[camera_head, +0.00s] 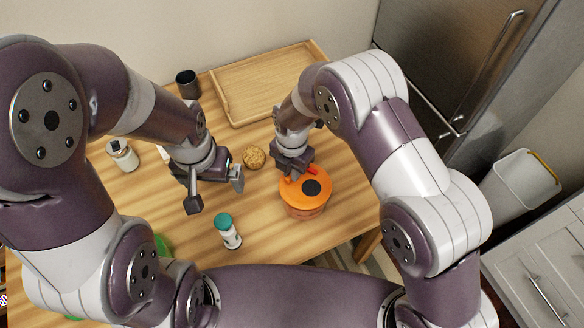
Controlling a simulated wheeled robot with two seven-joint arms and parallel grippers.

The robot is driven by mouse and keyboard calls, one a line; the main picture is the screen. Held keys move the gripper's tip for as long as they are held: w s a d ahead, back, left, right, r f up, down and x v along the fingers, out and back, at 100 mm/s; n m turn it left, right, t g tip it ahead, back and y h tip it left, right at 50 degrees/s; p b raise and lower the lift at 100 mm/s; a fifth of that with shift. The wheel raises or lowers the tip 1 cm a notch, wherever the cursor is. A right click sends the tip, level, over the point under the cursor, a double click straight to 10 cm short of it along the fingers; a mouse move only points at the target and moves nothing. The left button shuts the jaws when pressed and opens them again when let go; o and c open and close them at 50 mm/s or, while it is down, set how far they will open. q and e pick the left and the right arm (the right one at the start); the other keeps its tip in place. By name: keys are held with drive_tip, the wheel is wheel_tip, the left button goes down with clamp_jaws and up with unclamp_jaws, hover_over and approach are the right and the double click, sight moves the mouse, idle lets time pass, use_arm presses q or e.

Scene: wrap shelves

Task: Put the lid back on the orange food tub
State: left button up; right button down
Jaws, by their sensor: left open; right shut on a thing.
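The orange food tub (306,212) stands on the wooden table near its right front edge. Its orange lid (291,193), with a dark round patch, is over the tub's top. I cannot tell whether the lid is seated or held just above the rim. My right gripper (295,174) is shut at the lid's far edge, with a small red part beside its fingers; the exact grip is partly hidden. My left gripper (215,190) is open and empty over the table, left of the tub.
A wooden tray (265,85) lies at the back, with a dark cup (187,84) left of it. A round tan item (254,157) sits between the grippers. A teal-capped bottle (229,232) stands in front, a white jar (122,155) at left.

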drive_tip(key=shift+f, duration=0.1)
idle(0.6)
drive_tip(key=c, duration=0.6)
unclamp_jaws()
drive_tip(key=shift+r+p, duration=2.9)
drive_tip(key=shift+r, duration=0.6)
clamp_jaws()
drive_tip(key=shift+f, duration=0.15)
